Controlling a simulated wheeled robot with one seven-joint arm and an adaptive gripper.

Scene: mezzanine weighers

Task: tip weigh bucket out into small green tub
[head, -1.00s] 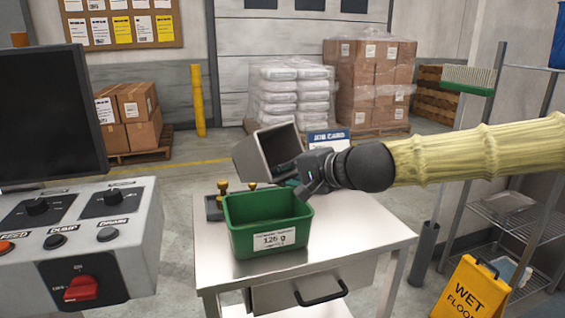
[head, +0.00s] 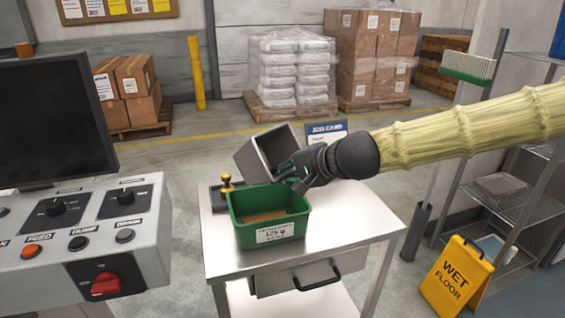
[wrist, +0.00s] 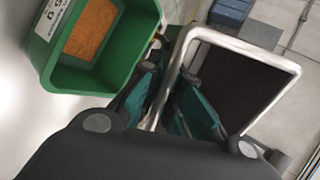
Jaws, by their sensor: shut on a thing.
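The small green tub (head: 267,234) stands upright on the steel table, with a white label on its front. Orange-brown material lies on its floor, and this also shows in the wrist view (wrist: 92,28). My gripper (head: 293,174) is shut on the grey metal weigh bucket (head: 258,160), just behind and above the tub's right rear. The bucket is tilted, its dark open mouth facing up and toward the head camera. In the wrist view the bucket's rim (wrist: 240,56) is beside the tub and the fingers (wrist: 168,98) grip its wall. I cannot see whether anything is left inside.
The steel table (head: 350,225) has clear room right of the tub. A brass-knobbed item (head: 226,183) stands behind the tub's left. A job card (head: 327,130) stands behind my gripper. A control panel (head: 85,235) is at left, a wet-floor sign (head: 457,277) at right.

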